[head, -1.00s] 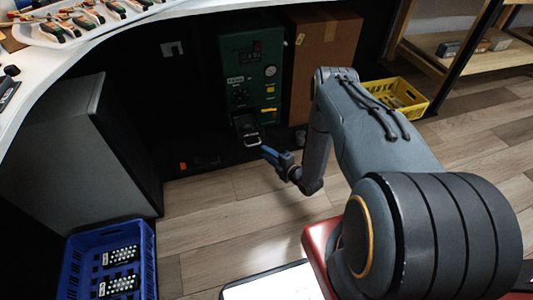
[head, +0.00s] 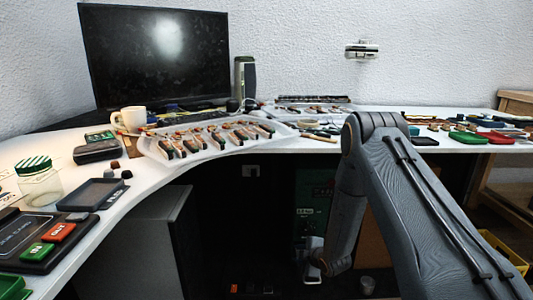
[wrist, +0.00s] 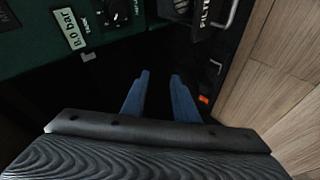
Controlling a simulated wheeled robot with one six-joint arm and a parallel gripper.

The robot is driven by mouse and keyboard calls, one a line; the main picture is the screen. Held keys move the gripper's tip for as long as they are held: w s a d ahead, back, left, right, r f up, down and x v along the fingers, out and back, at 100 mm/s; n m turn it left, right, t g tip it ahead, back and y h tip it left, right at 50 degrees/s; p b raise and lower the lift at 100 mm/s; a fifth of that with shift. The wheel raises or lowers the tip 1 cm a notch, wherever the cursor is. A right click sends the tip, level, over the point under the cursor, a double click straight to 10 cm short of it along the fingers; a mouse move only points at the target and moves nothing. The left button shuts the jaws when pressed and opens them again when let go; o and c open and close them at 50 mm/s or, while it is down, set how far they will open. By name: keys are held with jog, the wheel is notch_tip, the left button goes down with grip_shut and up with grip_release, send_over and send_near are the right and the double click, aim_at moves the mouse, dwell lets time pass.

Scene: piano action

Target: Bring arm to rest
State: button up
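My arm (head: 395,190) reaches from the lower right over the front of the white desk, then bends down below the desk edge. In the wrist view, my gripper (wrist: 160,75) shows two blue fingers with a clear gap between them and nothing held. It points into the dark space under the desk, in front of the green machine (wrist: 30,45) with its "8.0 bar" label. In the head view the fingers cannot be made out; the wrist end hangs low by the green machine (head: 313,195).
The white curved desk (head: 150,185) holds a tool tray (head: 205,142), a mug (head: 130,119), a glass jar (head: 40,185) and a monitor (head: 155,55). A grey cabinet (head: 135,250) stands below it. A yellow crate (head: 508,255) is at the right. Wooden floor shows in the wrist view.

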jog(key=s+a+r+m+g+h, duration=0.1)
jog(key=s+a+r+m+g, duration=0.15)
jog(key=s+a+r, duration=0.65)
jog(key=s+a+r+m+g+h, duration=0.15)
jog(key=s+a+r+m, duration=0.3)
jog(key=s+r, duration=0.5)
jog(key=s+r+m+g, duration=0.15)
jog(key=s+r, duration=0.25)
jog(key=s, duration=0.6)
jog(key=s+r+m+g, duration=0.15)
jog(key=s+r, duration=0.25)
jog(key=s, duration=0.6)
jog(key=s+r+m+g, duration=0.1)
jog(key=s+r+g, duration=0.3)
jog(key=s, duration=0.5)
jog(key=d+r+m+p, duration=0.3)
jog(key=d+r+p, duration=0.7)
jog(key=r+p, duration=0.3)
jog(key=d+r+m+t+h+p, duration=0.1)
jog(key=d+r+m+p, duration=0.2)
jog(key=d+r+p, duration=0.7)
notch_tip(320, 180, up, 4)
jog(key=p, duration=0.7)
jog(key=shift+d+m, duration=0.25)
jog(key=shift+m, duration=0.05)
